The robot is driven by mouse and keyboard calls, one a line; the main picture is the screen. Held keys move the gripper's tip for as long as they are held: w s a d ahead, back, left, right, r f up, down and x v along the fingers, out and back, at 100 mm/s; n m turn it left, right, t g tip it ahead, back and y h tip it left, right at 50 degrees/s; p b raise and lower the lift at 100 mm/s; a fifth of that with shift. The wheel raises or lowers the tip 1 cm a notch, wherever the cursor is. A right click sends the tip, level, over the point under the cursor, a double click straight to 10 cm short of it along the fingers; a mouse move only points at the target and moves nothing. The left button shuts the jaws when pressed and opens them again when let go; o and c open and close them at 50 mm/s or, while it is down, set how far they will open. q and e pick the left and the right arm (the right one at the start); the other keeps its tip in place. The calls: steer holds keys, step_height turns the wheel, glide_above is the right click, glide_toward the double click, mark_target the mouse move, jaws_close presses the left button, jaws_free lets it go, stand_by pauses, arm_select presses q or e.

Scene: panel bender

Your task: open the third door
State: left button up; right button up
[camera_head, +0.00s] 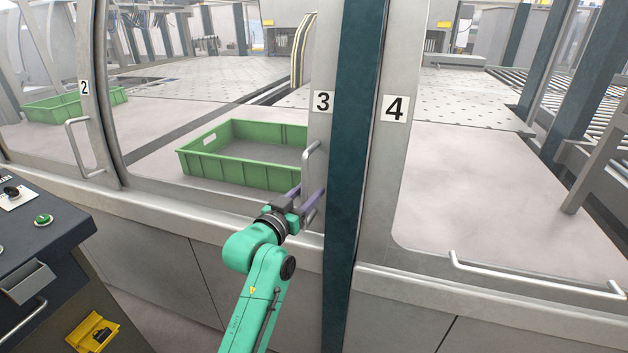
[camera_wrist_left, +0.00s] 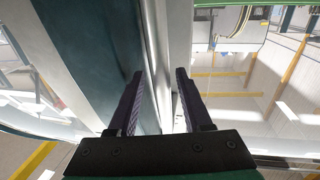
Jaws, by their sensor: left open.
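The third door, marked by a "3" label (camera_head: 322,101), is a glazed panel in a grey frame (camera_head: 320,60) and looks closed. Its handle (camera_head: 309,160) is an upright metal bar on the right side of the frame, below the label. My left gripper (camera_head: 312,194) is open at the lower part of this handle, its dark purple fingers partly overlapping it. In the left wrist view my gripper (camera_wrist_left: 158,76) shows two parted fingers with pale frame strips and a dark post beyond. My right gripper is not in view.
A dark teal post (camera_head: 357,120) stands right of the third door, beside the panel marked "4" (camera_head: 394,108). Door "2" (camera_head: 85,87) is at left. A green crate (camera_head: 240,165) sits behind the glass. A control console (camera_head: 45,260) stands at lower left.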

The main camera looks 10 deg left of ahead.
arm_select(q)
steer(key=shift+w, duration=1.15)
steer(key=shift+d, duration=0.1)
jaws_close()
stand_by(0.4)
